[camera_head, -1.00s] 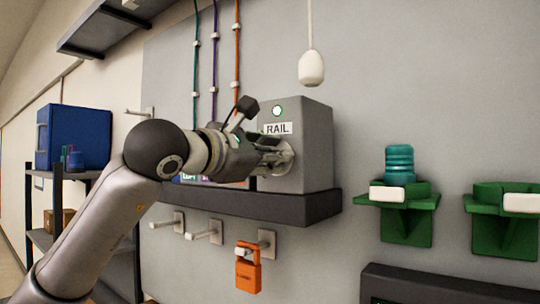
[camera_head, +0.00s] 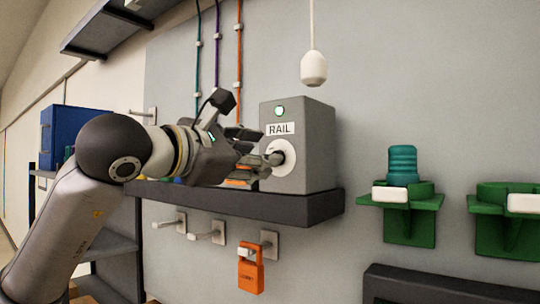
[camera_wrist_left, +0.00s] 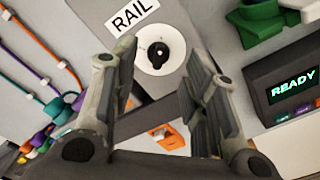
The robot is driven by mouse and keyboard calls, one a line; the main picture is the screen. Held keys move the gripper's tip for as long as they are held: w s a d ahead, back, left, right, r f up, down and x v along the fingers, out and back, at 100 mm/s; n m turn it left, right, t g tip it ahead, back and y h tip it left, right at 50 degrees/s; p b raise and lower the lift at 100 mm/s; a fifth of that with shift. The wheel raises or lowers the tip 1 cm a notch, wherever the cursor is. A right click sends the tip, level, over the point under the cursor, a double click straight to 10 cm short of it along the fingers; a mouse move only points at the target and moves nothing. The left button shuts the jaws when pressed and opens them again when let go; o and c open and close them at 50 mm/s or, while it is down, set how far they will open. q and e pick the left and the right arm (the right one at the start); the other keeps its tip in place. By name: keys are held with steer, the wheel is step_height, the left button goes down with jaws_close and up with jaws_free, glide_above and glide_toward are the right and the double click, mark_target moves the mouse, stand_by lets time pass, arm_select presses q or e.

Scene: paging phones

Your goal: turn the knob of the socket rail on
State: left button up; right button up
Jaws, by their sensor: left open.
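The socket rail's grey box (camera_head: 312,150) stands on a dark shelf and has a "RAIL" label on its front. A small round light at its top glows pale green. Its knob (camera_head: 276,157) is black on a white round dial; in the left wrist view the knob (camera_wrist_left: 159,52) shows whole, with a white dot at its middle. My left gripper (camera_head: 268,154) is open in front of the dial, to its left in the head view. In the left wrist view its fingers (camera_wrist_left: 160,90) stand apart with nothing between them, and the knob lies beyond their tips.
A dark shelf (camera_head: 290,208) bears the box; hooks and an orange padlock (camera_head: 250,270) hang below. A white pull handle (camera_head: 314,68) hangs above. Green holders, one with a teal jar (camera_head: 402,165), are at right. A dark "READY" display (camera_wrist_left: 293,86) stands nearby.

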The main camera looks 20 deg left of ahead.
arm_select(q)
steer(key=v, duration=0.7)
steer(key=shift+w, duration=0.1)
